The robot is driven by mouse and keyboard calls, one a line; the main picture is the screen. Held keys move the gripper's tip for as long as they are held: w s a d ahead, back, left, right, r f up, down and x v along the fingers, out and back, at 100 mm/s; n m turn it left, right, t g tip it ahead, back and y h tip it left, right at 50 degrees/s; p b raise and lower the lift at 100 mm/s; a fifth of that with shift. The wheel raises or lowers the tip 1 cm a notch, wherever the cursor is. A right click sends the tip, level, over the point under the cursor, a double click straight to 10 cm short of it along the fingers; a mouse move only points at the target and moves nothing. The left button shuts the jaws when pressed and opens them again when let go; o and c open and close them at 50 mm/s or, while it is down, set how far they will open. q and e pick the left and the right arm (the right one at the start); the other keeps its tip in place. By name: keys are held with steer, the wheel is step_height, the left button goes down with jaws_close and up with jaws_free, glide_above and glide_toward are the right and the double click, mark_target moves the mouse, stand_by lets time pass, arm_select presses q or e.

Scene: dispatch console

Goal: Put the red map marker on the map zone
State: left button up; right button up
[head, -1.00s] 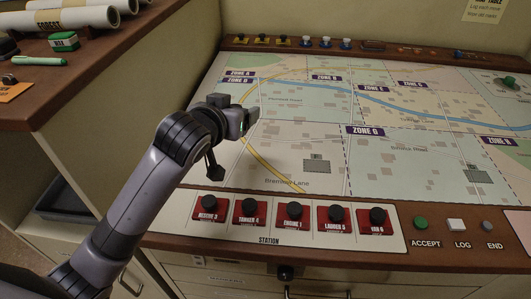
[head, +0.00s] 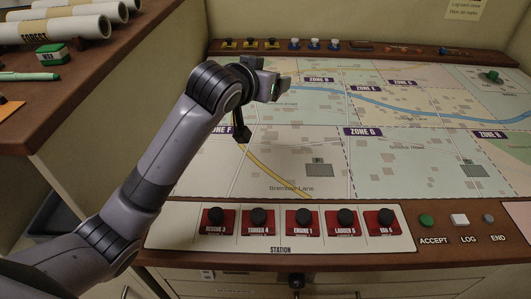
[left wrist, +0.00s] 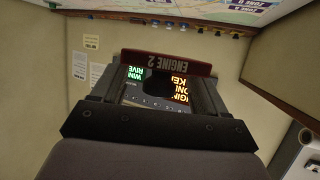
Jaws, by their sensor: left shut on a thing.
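My left gripper (head: 277,84) is over the far left part of the map (head: 290,150), above its surface. In the left wrist view it (left wrist: 158,100) is shut on a red map marker (left wrist: 168,62) labelled ENGINE 2, which reads upside down; the marker's black knob (left wrist: 158,84) is between the fingers. The gripper hides the marker in the head view. The map has purple zone labels, including Zone F (head: 217,130), Zone G (head: 362,131) and Zone H (head: 492,134). My right gripper is not in view.
Several red station markers with black knobs, such as Engine 1 (head: 302,221), stand on the front strip (head: 160,235). Accept, Log and End buttons (head: 460,219) are at right. Small pieces line the back ledge (head: 380,50). A green knob (head: 491,75) sits far right.

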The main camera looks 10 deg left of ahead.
arm_select(q)
glide_above(265, 163)
steer(key=f, duration=1.7)
steer(key=shift+w+f+b, duration=0.3)
steer(key=shift+w+f, duration=0.1)
steer(key=shift+s+f+b, duration=0.25)
steer(key=shift+f+b, duration=0.05)
steer(key=shift+f, duration=0.4)
steer(key=o, duration=1.1)
steer(key=shift+f, duration=0.15)
steer(key=shift+r+p, duration=0.3)
steer(key=shift+r, duration=0.2)
steer(key=v, duration=0.8)
steer(key=r+v, duration=0.1)
steer(key=v, duration=0.3)
steer(key=shift+w+a, duration=0.1)
steer(key=shift+w, duration=0.15)
